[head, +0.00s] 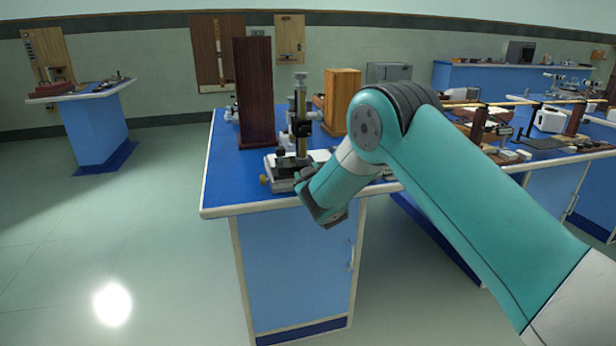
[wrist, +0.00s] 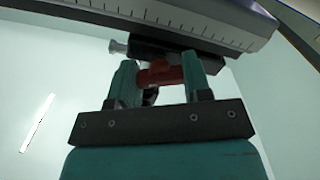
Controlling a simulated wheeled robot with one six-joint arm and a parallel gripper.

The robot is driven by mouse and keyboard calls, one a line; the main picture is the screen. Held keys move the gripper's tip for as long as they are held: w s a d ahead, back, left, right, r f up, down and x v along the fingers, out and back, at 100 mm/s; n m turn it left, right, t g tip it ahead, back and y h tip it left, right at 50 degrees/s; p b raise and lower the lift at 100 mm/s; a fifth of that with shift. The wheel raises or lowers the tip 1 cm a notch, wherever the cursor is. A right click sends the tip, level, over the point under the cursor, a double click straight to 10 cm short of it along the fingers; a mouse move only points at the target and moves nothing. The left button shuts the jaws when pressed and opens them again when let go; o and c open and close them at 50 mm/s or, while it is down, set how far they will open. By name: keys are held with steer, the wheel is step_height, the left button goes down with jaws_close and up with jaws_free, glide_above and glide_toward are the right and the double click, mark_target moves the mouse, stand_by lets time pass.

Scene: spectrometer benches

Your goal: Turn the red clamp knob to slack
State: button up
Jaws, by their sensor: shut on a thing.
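The red clamp knob (wrist: 160,74) shows in the wrist view, under a dark block on a grey rail with a scale (wrist: 190,22). My gripper (wrist: 162,82) has one teal finger on each side of the knob and is shut on it. In the head view my gripper (head: 325,212) is at the front edge of the blue bench, beside the instrument with the upright column (head: 301,115). The knob is hidden there behind my gripper and arm.
The instrument stands on the blue bench top (head: 228,180). A tall dark wooden box (head: 254,92) and a lighter wooden box (head: 341,98) stand close behind it. The floor to the left is clear. A small silver screw (wrist: 118,46) sticks out near the knob.

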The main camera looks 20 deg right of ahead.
steer(key=n, duration=0.6)
steer(key=shift+p, duration=0.4)
steer(key=n+p, duration=0.1)
steer(key=n, duration=0.2)
steer(key=shift+n, duration=0.4)
steer(key=shift+n+p, duration=0.45)
steer(key=shift+n, duration=1.05)
steer(key=o, duration=0.9)
steer(key=shift+s, duration=0.1)
